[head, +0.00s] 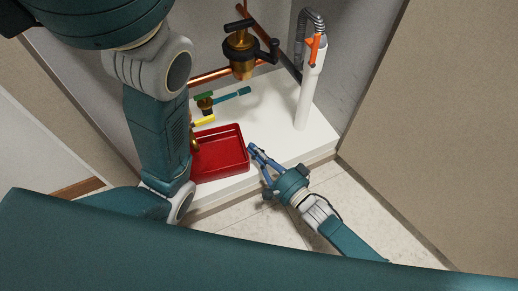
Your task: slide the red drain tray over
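The red drain tray (220,168) is a shallow rectangular tray on the white cabinet floor, near its front edge. My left arm covers part of the tray's left side. My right gripper (252,151) comes from the lower right, with its blue fingers drawn together at the tips. The fingertips are right beside the tray's right wall; whether they touch it I cannot tell. Nothing shows between them. My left gripper is not in view.
A brass valve (241,55) on copper pipe is at the back. A white standpipe (310,95) with an orange clip stands right of the tray. Small green and yellow-handled valves (206,102) (204,120) are behind the tray. White floor is clear between tray and standpipe.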

